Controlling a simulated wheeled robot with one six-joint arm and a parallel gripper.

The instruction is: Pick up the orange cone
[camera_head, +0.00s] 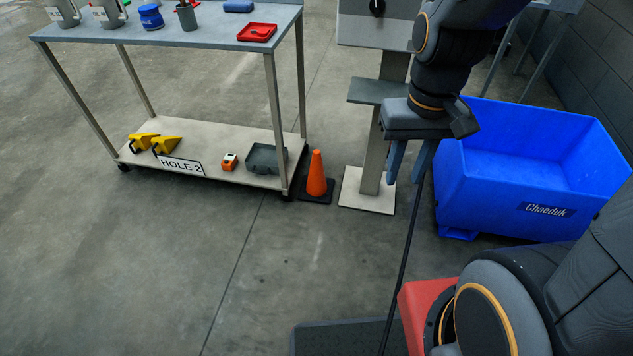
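The orange cone (317,175) stands upright on its dark square base (318,192) on the concrete floor. It is between the trolley's front right leg and the pale foot plate of a post. My gripper (405,180) hangs to the right of the cone, pointing down, nearer the blue bin. Its two blue-grey fingers are apart, with nothing seen between them. The cone is in full view and is not touched by the gripper.
The trolley (225,181) holds yellow wedges (165,145), a small orange device (229,161) and a grey tray (252,155) on its lower shelf. A post stand (352,192) and a blue bin (530,185) stand on the right. The floor in front of the cone is clear.

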